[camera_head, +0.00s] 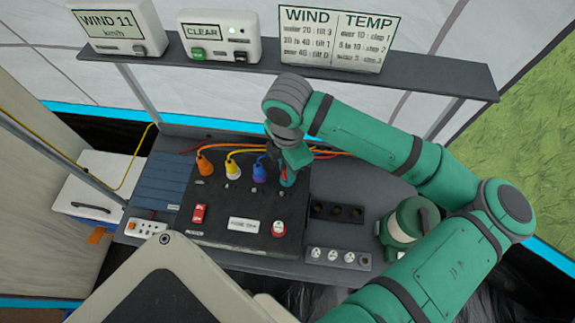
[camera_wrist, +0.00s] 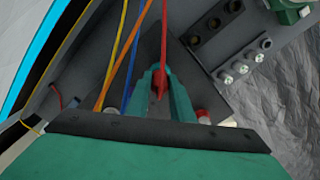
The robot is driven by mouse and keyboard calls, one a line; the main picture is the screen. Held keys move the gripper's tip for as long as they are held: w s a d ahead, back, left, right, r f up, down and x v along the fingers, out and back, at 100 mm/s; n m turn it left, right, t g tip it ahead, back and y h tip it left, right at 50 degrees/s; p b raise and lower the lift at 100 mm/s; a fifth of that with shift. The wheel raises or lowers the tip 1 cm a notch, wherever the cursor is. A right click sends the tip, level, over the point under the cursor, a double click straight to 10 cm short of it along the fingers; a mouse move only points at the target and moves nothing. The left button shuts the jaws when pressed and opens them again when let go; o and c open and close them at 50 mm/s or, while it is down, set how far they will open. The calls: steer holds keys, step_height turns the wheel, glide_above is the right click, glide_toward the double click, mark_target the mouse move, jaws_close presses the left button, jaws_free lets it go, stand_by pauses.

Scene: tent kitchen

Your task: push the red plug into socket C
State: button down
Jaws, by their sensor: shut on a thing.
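The red plug (camera_wrist: 160,84) is between the two green fingers of my gripper (camera_wrist: 164,92) in the wrist view, with its red cord running up and away. In the head view my gripper (camera_head: 288,178) is at the right end of the plug row on the black panel (camera_head: 238,208), and the fingers mostly hide the red plug. I cannot tell whether the plug is seated in the panel or just above it. A black strip with several round holes (camera_head: 337,212) is right of the panel. No letter C is readable, so I cannot tell which socket it is.
Orange (camera_head: 204,165), yellow (camera_head: 232,169) and blue (camera_head: 259,171) plugs stand left of my gripper. A grey strip with white round fittings (camera_head: 338,258) and a green round canister (camera_head: 405,226) are to the right. A shelf (camera_head: 420,77) with displays and a sign overhangs behind.

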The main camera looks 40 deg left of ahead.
steer(key=shift+f, duration=0.3)
steer(key=c, duration=1.5)
jaws_free()
step_height(320, 180, up, 11)
steer(key=shift+f, duration=0.15)
